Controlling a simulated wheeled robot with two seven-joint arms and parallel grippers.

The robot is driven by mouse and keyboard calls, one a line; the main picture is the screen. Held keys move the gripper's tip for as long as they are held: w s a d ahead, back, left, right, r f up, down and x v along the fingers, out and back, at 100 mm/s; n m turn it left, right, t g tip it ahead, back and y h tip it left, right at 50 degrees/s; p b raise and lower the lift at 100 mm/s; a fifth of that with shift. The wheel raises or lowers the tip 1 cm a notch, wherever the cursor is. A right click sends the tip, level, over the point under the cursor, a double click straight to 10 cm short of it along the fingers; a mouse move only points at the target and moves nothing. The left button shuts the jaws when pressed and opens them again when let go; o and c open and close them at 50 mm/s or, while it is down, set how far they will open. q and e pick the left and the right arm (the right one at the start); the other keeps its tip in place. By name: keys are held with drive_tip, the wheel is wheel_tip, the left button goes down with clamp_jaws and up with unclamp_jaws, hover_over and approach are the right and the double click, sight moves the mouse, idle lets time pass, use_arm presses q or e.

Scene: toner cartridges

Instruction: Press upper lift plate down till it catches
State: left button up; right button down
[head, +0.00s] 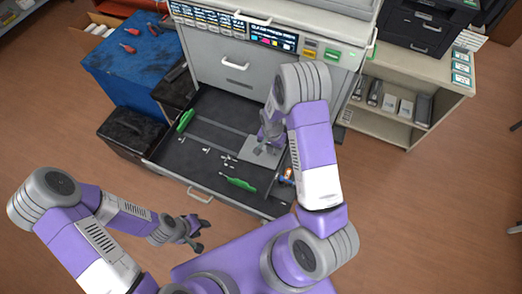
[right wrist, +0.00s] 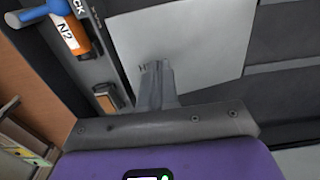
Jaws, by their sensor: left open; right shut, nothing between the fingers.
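A light grey lift plate (head: 248,156) lies in the open dark drawer, in its right part. It fills much of the right wrist view (right wrist: 205,40), where it looks flat and close. My right gripper (head: 264,146) points down over the plate and is shut with nothing in it. In the right wrist view its closed fingertips (right wrist: 155,68) are at the plate's lower edge; I cannot tell whether they press on it. My left gripper (head: 198,232) is open and empty, in front of the drawer and away from it.
The drawer (head: 170,161) also holds green-handled tools (head: 240,184) and several small white parts. A blue cabinet (head: 135,65) stands left and a shelf (head: 405,75) right. The floor in front is clear.

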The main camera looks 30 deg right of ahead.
drive_tip(key=shift+f+b, duration=1.45)
drive_tip(key=shift+f, duration=0.35)
drive_tip(key=shift+r, duration=0.1)
wheel_tip(320, 180, up, 10)
drive_tip(key=p, duration=0.7)
